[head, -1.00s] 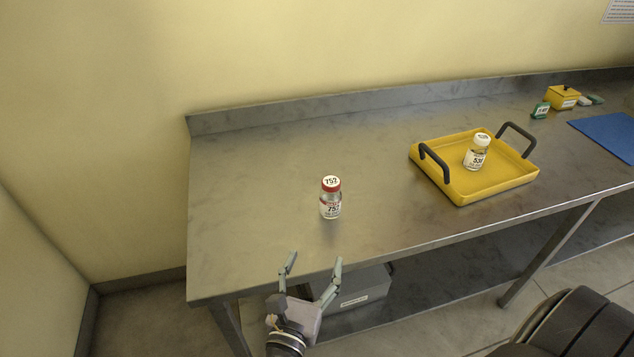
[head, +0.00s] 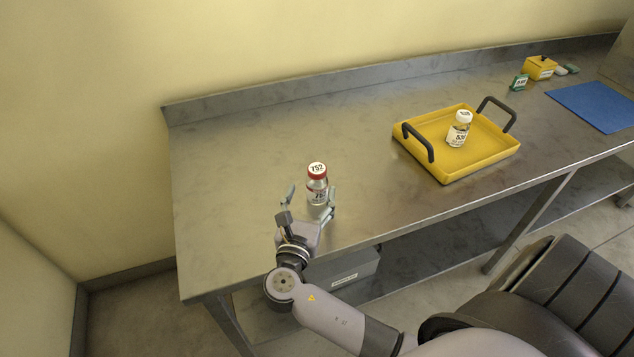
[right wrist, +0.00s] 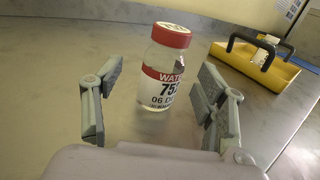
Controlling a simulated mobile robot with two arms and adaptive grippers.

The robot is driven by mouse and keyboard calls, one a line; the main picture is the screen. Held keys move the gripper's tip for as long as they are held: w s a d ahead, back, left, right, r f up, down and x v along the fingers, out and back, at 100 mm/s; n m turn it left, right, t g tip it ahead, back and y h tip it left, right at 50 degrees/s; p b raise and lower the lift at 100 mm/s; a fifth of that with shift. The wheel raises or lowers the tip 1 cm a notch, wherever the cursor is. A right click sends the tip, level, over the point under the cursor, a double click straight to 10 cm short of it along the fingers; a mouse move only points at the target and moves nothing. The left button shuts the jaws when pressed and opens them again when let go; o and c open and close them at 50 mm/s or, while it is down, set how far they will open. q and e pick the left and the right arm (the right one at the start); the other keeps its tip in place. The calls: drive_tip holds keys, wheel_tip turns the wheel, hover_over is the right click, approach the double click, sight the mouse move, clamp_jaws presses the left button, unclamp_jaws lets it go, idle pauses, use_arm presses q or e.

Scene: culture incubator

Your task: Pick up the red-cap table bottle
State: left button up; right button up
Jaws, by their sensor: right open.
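The red-cap bottle (head: 317,184) stands upright on the metal table, clear with a white and red label. In the right wrist view the bottle (right wrist: 163,72) stands between the open fingers, a little beyond their tips, with a gap on each side. My right gripper (head: 311,203) is open and level with the table top, just in front of the bottle. It also shows in the right wrist view (right wrist: 160,95). The fingers do not appear to touch the bottle. My left gripper is out of view.
A yellow tray (head: 437,168) with black handles holds a white-cap bottle (head: 459,129) to the right. A yellow box (head: 540,68), small green items and a blue mat (head: 594,106) lie farther right. The metal table (head: 230,180) is clear left of the bottle.

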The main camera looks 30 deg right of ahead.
sight(315, 189)
drive_tip(key=shift+w+d+r, duration=0.1)
drive_tip(key=shift+w+d, duration=0.1)
drive_tip(key=shift+d, duration=0.15)
drive_tip(key=p+x, duration=0.1)
drive_tip(key=x, duration=0.3)
drive_tip(key=shift+d, duration=0.3)
drive_tip(key=c, duration=1.3)
